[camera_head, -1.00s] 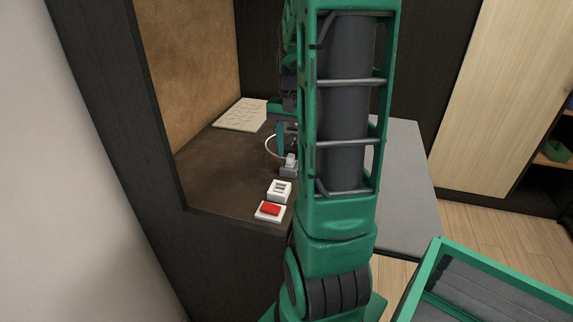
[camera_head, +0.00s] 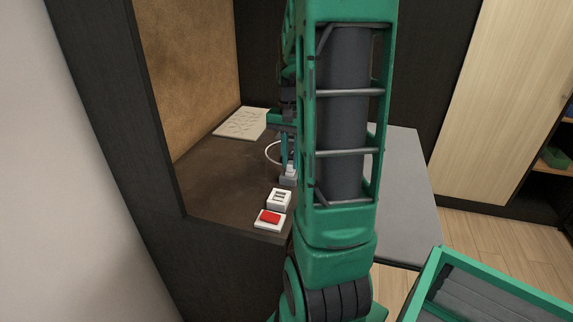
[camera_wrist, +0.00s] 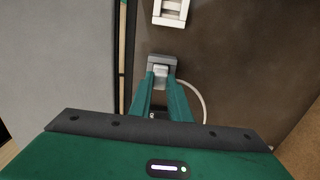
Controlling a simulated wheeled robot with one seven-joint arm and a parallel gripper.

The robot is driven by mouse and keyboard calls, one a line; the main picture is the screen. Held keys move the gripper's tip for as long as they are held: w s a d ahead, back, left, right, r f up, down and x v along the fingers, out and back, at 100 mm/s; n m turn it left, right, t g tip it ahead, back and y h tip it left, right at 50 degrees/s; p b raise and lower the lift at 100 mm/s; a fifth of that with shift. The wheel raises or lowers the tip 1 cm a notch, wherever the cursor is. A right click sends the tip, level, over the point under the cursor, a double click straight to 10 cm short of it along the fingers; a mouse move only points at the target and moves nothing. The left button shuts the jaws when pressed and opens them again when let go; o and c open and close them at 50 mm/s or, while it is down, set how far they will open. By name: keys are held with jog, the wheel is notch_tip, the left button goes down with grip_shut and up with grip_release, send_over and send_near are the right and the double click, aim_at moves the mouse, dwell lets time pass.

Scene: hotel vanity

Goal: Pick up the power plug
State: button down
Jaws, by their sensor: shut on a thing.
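The power plug (camera_head: 290,170) is a small light-grey piece with a white cable, seen at a grey block (camera_head: 288,182) on the brown vanity top. In the wrist view the plug (camera_wrist: 160,76) sits between the green fingertips of my gripper (camera_wrist: 161,80), which is shut on it. The grey block (camera_wrist: 155,59) lies right at the plug. I cannot tell whether the plug is clear of the block. My arm hides part of the gripper (camera_head: 287,158) in the head view.
A white socket piece (camera_head: 279,199) and a red switch on a white base (camera_head: 270,217) stand nearer the front edge of the brown top (camera_head: 215,190). A pale patterned panel (camera_head: 240,123) lies at the back. A wall bounds the left; a grey surface (camera_head: 405,190) lies right.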

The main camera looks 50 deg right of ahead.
aim_at(291, 162)
jog(key=shift+r, duration=0.5)
notch_tip(291, 162, up, 3)
jog(key=shift+f, duration=0.1)
jog(key=s+a+r, duration=0.6)
jog(key=a+r, duration=0.4)
jog(key=shift+r, duration=0.35)
jog(key=shift+s, duration=0.1)
